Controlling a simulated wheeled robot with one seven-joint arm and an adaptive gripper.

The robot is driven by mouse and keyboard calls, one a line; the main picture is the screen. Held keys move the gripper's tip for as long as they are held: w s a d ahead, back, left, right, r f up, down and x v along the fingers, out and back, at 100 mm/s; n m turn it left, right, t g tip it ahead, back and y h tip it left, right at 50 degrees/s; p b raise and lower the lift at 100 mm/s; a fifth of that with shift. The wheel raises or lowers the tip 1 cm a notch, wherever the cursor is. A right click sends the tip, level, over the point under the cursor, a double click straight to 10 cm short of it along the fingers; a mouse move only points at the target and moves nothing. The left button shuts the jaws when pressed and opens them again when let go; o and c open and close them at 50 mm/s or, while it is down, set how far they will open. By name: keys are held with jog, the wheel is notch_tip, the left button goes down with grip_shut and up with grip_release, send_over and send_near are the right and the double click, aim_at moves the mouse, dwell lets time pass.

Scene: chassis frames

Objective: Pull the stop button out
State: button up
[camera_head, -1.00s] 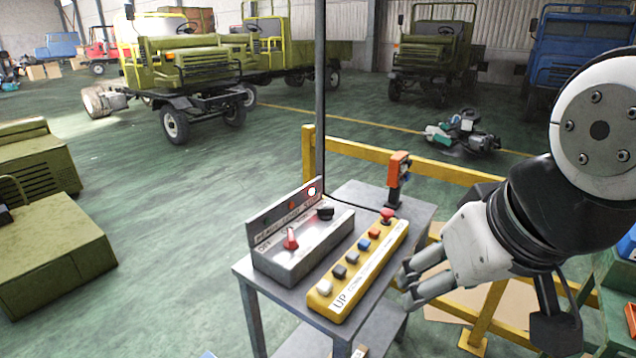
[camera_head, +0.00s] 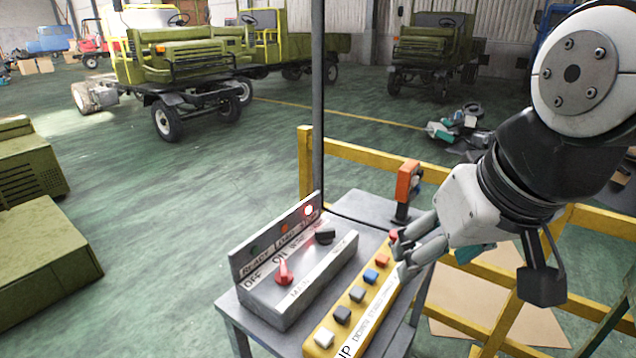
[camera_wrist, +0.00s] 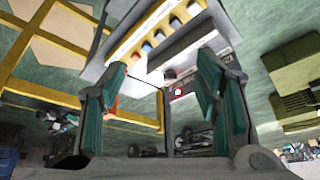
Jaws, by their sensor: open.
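The yellow button box (camera_head: 322,342) lies on a small grey table, with a row of coloured push buttons along its top. The stop button cannot be made out there.
A grey switch box (camera_head: 290,312) with a red lever (camera_head: 284,270) and a lit red lamp (camera_head: 308,210) stands left of the yellow box. An orange device (camera_head: 408,182) on a post stands just behind my gripper. A yellow railing (camera_head: 350,150) runs behind the table.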

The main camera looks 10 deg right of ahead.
jog(key=w+d+m+g+b, duration=0.1)
jog(key=w+d+m+b, duration=0.15)
jog(key=w, duration=0.85)
jog(key=m+g+b, duration=0.3)
jog(key=g+b, duration=0.1)
jog(key=b, duration=0.3)
send_over(397, 232)
notch_tip(397, 232, down, 16)
notch_tip(397, 232, down, 13)
jog(key=shift+f+p, duration=0.1)
jog(key=shift+p, duration=0.7)
jog(key=shift+c, duration=0.6)
